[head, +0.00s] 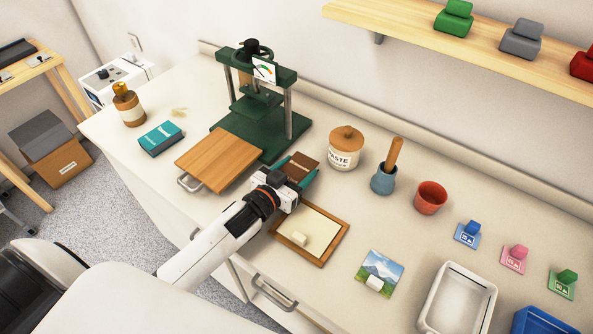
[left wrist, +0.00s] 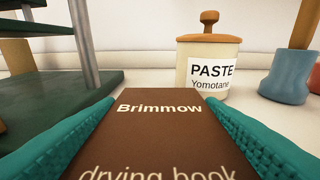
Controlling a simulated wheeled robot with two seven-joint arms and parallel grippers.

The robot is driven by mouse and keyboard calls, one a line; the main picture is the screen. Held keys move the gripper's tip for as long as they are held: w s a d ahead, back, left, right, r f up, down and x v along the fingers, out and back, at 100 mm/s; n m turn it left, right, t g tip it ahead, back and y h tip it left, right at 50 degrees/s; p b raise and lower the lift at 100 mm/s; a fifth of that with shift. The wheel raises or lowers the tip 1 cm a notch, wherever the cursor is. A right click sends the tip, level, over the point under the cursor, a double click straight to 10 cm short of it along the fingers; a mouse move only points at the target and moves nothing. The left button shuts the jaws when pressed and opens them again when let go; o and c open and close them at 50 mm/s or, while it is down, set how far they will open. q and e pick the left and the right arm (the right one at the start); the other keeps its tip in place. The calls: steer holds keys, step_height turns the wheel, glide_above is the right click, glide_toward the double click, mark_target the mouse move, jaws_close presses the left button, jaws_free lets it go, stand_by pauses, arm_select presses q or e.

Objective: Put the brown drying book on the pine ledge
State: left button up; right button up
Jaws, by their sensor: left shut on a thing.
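The brown drying book (head: 301,166), labelled "Brimmow", is between the teal fingers of my left gripper (head: 295,172). In the left wrist view the book (left wrist: 150,135) fills the space between both fingers (left wrist: 155,140), with its title facing the camera. My left gripper is shut on it, over the counter between the green press and the paste jar. I cannot tell whether the book touches the counter. The pine ledge (head: 400,19) is the light wooden wall shelf at the upper right, well apart from the book. My right gripper is out of view.
The green press (head: 262,130) and a wooden board (head: 219,160) are left of the gripper. The paste jar (head: 345,150), blue pot (head: 383,180) and red pot (head: 430,198) stand to the right. Green, grey and red blocks (head: 519,40) occupy the ledge; its left end is bare.

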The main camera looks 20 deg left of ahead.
arm_select(q)
steer(key=shift+f, duration=0.15)
steer(key=o, duration=1.1)
steer(key=shift+o, duration=0.2)
